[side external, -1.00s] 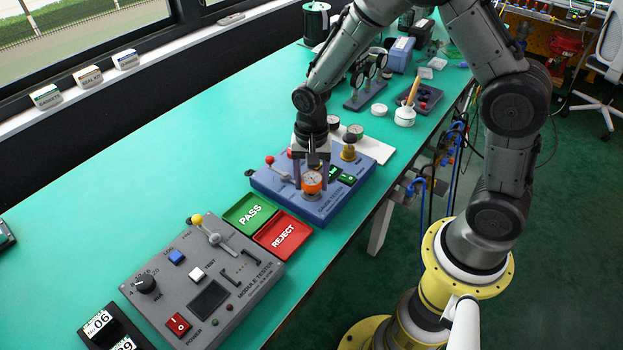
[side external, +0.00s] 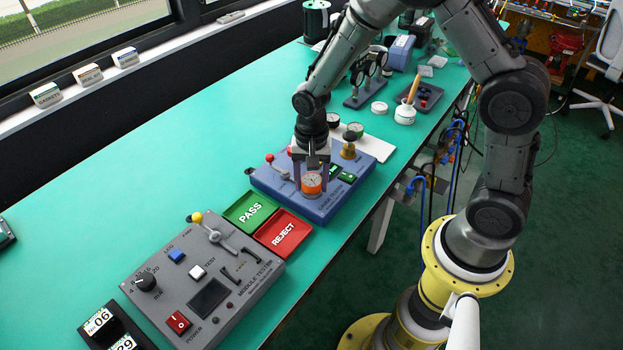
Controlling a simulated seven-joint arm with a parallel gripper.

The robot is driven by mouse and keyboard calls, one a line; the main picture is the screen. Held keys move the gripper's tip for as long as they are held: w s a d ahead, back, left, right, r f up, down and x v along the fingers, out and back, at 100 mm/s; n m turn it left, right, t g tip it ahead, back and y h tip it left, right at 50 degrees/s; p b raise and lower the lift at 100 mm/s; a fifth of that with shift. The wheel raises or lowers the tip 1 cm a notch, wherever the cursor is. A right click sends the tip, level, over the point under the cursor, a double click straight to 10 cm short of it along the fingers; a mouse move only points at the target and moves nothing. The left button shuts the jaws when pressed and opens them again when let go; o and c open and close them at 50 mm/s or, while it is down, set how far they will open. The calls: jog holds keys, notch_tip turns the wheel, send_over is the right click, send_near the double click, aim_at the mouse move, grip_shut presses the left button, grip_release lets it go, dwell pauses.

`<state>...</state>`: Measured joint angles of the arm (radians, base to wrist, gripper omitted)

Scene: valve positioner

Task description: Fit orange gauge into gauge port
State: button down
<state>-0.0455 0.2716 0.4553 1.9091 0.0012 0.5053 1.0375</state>
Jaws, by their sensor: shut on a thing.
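The orange gauge (side external: 312,184) has a pale round dial and stands upright over the near part of the blue tester (side external: 328,209). My gripper (side external: 311,180) points down and is shut on the orange gauge, with a finger on either side of it. The gauge port is hidden under the gauge and fingers. I cannot tell whether the gauge's lower end is in the port or just above it.
A red-knobbed lever (side external: 270,158) and a brass fitting (side external: 348,150) stand up from the blue tester. A green PASS tray (side external: 250,211) and a red REJECT tray (side external: 283,233) lie beside it. A grey module tester (side external: 205,280) is nearer.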

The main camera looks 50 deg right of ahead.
jog(key=shift+c, duration=2.2)
grip_release()
notch_tip(320, 180, up, 11)
notch_tip(320, 180, up, 7)
send_over(312, 180)
